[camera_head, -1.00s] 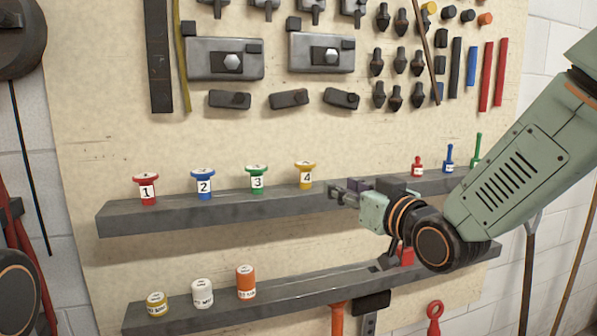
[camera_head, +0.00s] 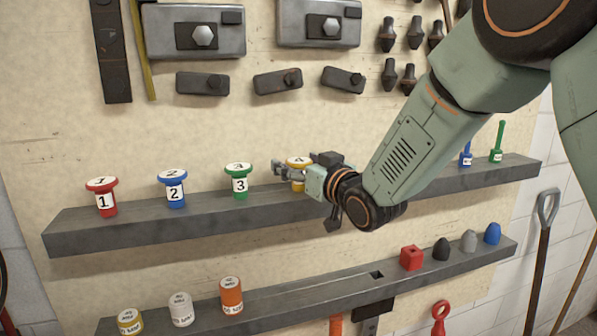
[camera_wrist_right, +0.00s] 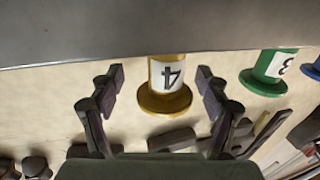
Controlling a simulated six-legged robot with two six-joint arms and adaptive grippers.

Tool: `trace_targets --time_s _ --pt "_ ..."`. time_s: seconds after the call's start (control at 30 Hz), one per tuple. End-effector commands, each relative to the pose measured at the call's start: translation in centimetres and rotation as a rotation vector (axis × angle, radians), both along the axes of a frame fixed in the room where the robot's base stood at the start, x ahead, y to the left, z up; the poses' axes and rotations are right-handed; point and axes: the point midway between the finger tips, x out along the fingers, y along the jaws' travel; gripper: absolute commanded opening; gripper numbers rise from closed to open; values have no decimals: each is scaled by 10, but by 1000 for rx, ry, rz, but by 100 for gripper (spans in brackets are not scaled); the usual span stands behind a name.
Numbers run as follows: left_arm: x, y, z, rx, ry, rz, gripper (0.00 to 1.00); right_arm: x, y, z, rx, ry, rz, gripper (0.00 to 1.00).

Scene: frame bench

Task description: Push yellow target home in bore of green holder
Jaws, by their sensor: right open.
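The yellow flanged piece (camera_head: 298,187), labelled 4, stands upright on the upper shelf and is partly hidden behind my right gripper. In the right wrist view, inverted, the yellow piece (camera_wrist_right: 165,103) lies between the two spread fingers, with a gap on each side. My right gripper (camera_head: 277,169) is open in front of it. The green flanged piece (camera_head: 238,184), labelled 3, stands upright to its left; it also shows in the right wrist view (camera_wrist_right: 264,75). I cannot see a bore in the green piece. My left gripper is out of view.
Blue (camera_head: 173,190) and red (camera_head: 103,197) flanged pieces stand farther left on the upper shelf (camera_head: 130,229). The lower shelf (camera_head: 290,292) holds an orange cylinder (camera_head: 231,296), a red block (camera_head: 412,257) and others. Tools hang above on the board.

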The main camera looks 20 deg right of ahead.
Motion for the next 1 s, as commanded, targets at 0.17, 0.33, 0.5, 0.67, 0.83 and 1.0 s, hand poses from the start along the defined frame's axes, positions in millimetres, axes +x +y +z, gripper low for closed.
trace_targets --time_s 0.17,0.33,0.5,0.67,0.83,1.0 --pt "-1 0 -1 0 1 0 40 -5 0 0 1 0 -1 76" --pt "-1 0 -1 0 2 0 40 -6 0 0 1 0 -1 68" --pt "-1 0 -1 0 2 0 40 -6 0 0 0 0 0 53" --pt "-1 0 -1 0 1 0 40 -5 0 0 0 0 1 40" --pt "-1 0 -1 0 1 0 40 -3 -1 0 0 0 2 25" --pt "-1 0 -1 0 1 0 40 -2 -1 0 0 -1 2 15"
